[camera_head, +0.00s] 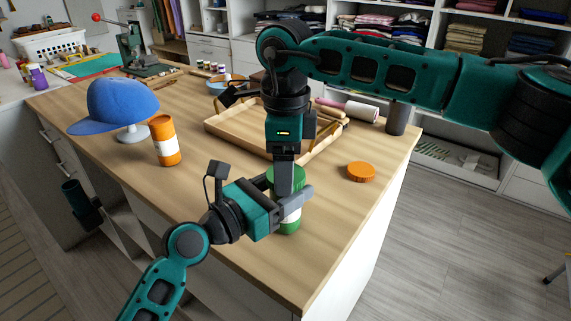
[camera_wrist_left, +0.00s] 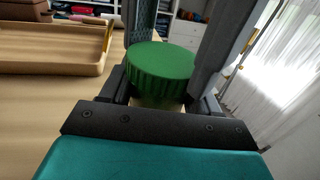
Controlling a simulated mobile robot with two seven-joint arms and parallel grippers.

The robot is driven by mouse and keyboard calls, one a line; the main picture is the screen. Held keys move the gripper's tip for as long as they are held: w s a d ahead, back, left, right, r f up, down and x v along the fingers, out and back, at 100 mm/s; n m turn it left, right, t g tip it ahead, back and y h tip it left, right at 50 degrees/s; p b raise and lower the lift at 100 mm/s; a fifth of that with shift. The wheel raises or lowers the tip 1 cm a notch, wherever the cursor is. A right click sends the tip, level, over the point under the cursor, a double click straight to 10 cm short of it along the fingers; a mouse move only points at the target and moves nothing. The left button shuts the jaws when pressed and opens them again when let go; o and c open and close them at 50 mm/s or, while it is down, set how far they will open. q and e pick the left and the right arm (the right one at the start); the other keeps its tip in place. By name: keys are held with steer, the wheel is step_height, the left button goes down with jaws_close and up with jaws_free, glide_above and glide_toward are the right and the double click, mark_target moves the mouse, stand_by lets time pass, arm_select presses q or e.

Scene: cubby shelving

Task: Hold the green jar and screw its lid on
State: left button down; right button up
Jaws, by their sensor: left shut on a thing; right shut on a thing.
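The green jar (camera_head: 289,226), with a white label, stands upright near the front edge of the wooden table. My left gripper (camera_head: 291,203) reaches in from the left and is shut around the jar. The ribbed green lid (camera_wrist_left: 160,70) is at the jar's top between the left fingers in the left wrist view; it also shows in the head view (camera_head: 299,176). My right gripper (camera_head: 284,186) points straight down from above and is shut on the lid, partly hiding it. I cannot tell how tightly the lid sits on the jar.
An orange lid (camera_head: 361,172) lies to the right. An orange jar (camera_head: 165,141) and a blue cap (camera_head: 114,103) on a stand are to the left. A wooden tray (camera_head: 222,130) lies behind, with a dark cylinder (camera_head: 396,118) at the back right. The table's front left is clear.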

steer(key=shift+d, duration=0.15)
stand_by(0.8)
steer(key=o, duration=1.2)
steer(key=shift+c, duration=0.2)
steer(key=shift+r, duration=0.1)
steer(key=shift+r, duration=2.15)
steer(key=shift+o, duration=0.6)
